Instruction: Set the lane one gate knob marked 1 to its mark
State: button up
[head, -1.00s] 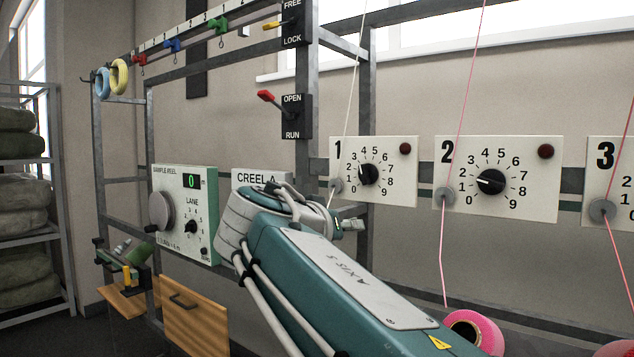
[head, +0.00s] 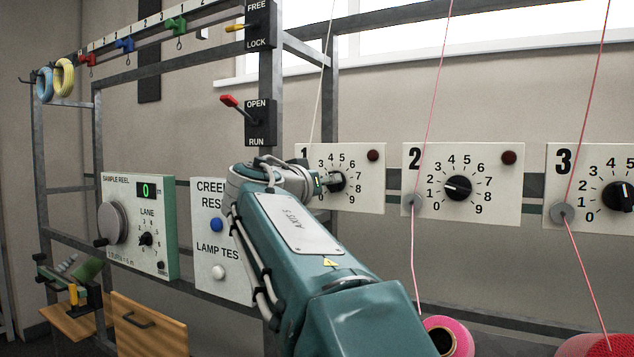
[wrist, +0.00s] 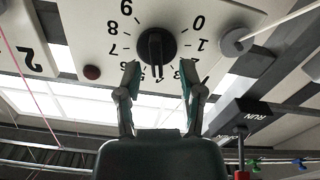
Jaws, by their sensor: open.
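The lane one gate knob (head: 339,183) is a black dial on the white plate marked 1 (head: 362,197), with digits 0 to 9 around it. In the wrist view the plate is upside down and the knob (wrist: 156,46) shows a pale pointer line toward the gripper side, around the middle digits. The exact digit is unclear, as fingers cover some. My gripper (wrist: 160,74) is open, its two fingertips just short of the knob, one to each side. In the head view my gripper (head: 327,181) is at the knob's left edge, partly hiding the dial.
The plate marked 2 (head: 415,184) and plate marked 3 (head: 560,160) stand to the right. A grey thread guide (wrist: 236,42) is close beside knob 1. The OPEN/RUN switch (head: 260,122) is up left; the lamp test panel (head: 232,285) is left.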

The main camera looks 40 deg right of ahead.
jog(key=shift+w+d, duration=0.15)
jog(key=shift+d, duration=0.5)
grip_shut()
jog(key=shift+n, duration=0.4)
jog(key=n, duration=1.1)
jog(key=shift+w+f, duration=0.2)
jog(key=shift+f, duration=0.05)
grip_release()
jog(key=shift+a, duration=0.15)
